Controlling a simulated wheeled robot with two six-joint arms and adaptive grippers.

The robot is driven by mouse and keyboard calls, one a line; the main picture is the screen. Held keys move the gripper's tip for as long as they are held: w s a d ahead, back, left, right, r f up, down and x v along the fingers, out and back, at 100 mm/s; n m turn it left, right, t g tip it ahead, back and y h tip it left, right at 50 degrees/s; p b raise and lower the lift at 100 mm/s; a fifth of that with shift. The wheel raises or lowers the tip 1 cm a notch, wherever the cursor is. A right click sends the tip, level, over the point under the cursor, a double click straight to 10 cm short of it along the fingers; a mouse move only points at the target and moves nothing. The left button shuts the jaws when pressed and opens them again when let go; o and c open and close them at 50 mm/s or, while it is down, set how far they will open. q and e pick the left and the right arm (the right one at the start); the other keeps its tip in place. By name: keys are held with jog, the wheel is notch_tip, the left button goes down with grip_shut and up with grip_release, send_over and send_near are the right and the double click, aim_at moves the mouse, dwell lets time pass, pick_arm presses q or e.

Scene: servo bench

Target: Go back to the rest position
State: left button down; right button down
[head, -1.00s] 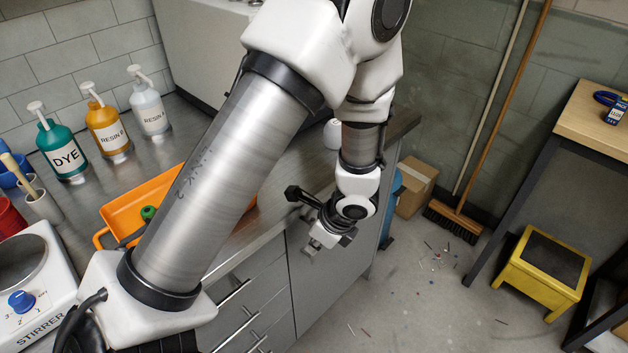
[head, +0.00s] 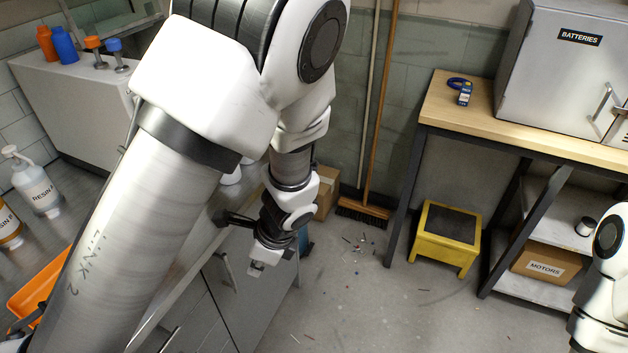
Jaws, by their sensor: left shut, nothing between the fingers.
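My left arm crosses the left half of the head view, and its gripper (head: 257,266) hangs in front of the grey bench's cabinet doors, near the bench's front edge. The left gripper is shut and holds nothing. My right arm shows only as a white link at the right edge, and its gripper is outside the picture.
The bench (head: 66,200) with a resin bottle (head: 37,188) and an orange tray (head: 35,290) lies at left. A yellow stool (head: 446,238), a broom (head: 378,120) and a wooden workbench (head: 455,110) with a batteries cabinet (head: 565,75) stand right. The floor between is mostly clear, with scattered debris.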

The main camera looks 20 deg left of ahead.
pick_arm(q)
jog(key=s+d+f+n+g+h, duration=0.25)
jog(key=s+f+n+h, duration=0.25)
jog(key=s+f+n, duration=1.15)
jog(key=f+t, duration=0.1)
jog(key=w+a+f+t, duration=0.1)
jog(key=f+t, duration=0.1)
jog(key=shift+w+a+f+y, duration=0.25)
jog(key=shift+a+y, duration=0.05)
jog(key=shift+a, duration=0.05)
